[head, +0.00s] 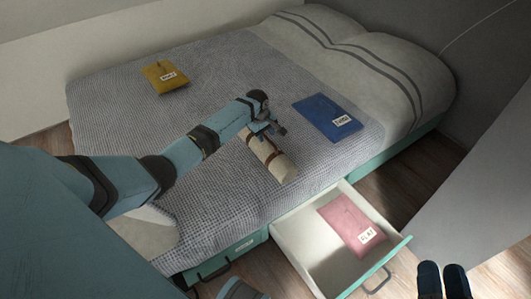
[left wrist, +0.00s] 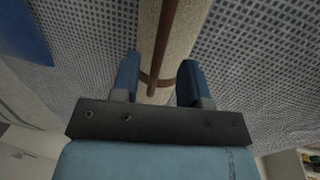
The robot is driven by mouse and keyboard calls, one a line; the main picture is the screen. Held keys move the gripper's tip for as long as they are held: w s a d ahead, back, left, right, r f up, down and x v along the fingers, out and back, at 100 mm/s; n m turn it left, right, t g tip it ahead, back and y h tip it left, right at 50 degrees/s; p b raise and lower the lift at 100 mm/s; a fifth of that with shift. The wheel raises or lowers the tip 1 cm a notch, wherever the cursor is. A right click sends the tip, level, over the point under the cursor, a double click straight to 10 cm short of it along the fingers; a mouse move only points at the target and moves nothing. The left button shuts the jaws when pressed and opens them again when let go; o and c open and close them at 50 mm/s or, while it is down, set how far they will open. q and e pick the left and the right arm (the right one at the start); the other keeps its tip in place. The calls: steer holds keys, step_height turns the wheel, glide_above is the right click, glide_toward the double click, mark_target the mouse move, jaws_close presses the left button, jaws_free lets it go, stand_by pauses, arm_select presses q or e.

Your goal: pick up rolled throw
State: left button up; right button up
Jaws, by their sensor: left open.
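The rolled throw (head: 277,163) is a cream roll lying on the grey woven bedspread near the bed's front edge. My left gripper (head: 264,128) is over its far end, pointing down. In the left wrist view, the throw (left wrist: 176,38) with a brown strap runs between the two open blue fingers of my left gripper (left wrist: 160,80). A gap shows beside the throw, and I cannot tell whether either finger touches it. Two dark blue tips at the bottom right look like my right gripper (head: 443,281); whether it is open is unclear.
A yellow pouch (head: 165,77) and a blue pouch (head: 327,117) lie on the bed (head: 225,70). An open drawer (head: 300,232) below the bed's front edge holds a pink pouch (head: 350,224). Grey pillows are at the back right. Bedspread around the throw is clear.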

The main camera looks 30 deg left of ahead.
mark_target(266, 137)
arm_select(q)
steer(key=f, duration=0.1)
steer(key=f+b, duration=0.1)
steer(key=f, duration=0.1)
steer(key=shift+w+d+f, duration=0.15)
steer(key=shift+w+f, duration=0.05)
steer(key=shift+w, duration=0.2)
jaws_close()
steer(key=shift+r, duration=0.1)
